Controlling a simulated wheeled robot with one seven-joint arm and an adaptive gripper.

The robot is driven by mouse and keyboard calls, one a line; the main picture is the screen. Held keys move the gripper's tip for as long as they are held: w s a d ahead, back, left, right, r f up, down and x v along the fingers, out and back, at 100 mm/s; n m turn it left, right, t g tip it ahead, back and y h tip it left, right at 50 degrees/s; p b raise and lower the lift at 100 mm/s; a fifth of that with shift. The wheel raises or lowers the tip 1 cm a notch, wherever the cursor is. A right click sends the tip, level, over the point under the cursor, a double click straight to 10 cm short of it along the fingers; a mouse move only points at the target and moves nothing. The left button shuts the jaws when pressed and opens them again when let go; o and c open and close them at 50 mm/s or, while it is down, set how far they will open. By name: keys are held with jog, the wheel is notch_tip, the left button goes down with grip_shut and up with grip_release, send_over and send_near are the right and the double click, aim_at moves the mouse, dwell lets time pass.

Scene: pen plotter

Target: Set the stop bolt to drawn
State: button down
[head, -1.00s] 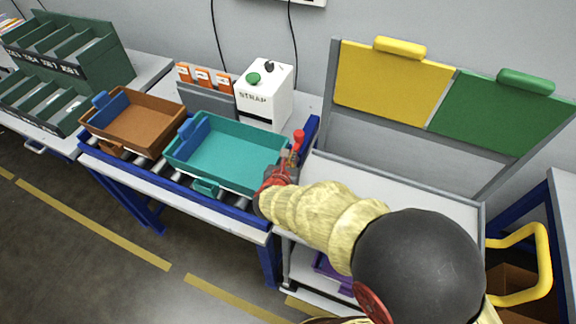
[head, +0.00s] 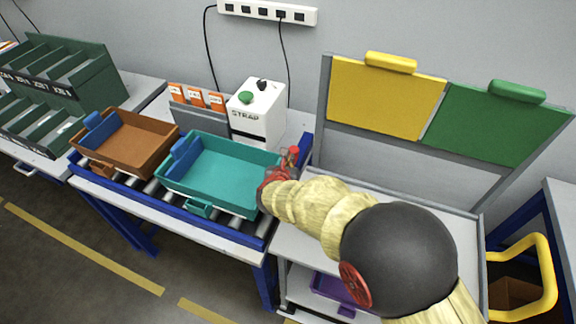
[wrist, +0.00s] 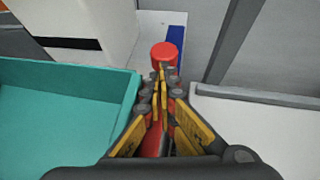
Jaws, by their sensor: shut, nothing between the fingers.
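The stop bolt shows as a red knob (head: 294,152) at the right end of the roller bench, just past the teal tray. In the wrist view the round red knob (wrist: 164,54) stands straight ahead of my fingertips, with a red part showing below between the fingers. My gripper (wrist: 161,78) is shut, with its yellow-padded fingers together in front of the knob. In the head view my gripper (head: 272,180) is beside the tray's right end, close to the bolt. Whether the fingers touch the bolt I cannot tell. The bolt's lower part is hidden by my gripper.
The teal tray (head: 225,205) lies on the rollers left of my gripper, with a brown tray (head: 150,172) farther left. A white STRAP box (head: 252,128) stands behind. A trolley (head: 350,190) with yellow and green panels is at the right.

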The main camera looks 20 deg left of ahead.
jog(key=w+b, duration=0.1)
jog(key=w, duration=0.2)
jog(key=w+b, duration=0.1)
jog(key=w, duration=0.2)
jog(key=w+b, duration=0.1)
jog(key=w, duration=0.2)
jog(key=shift+w+d+f, duration=0.2)
jog(key=shift+w+d, duration=0.05)
jog(key=shift+d, duration=0.15)
jog(key=shift+w+r, duration=0.15)
jog(key=shift+w, duration=0.25)
jog(key=shift+d+b, duration=0.1)
jog(key=shift+b, duration=0.2)
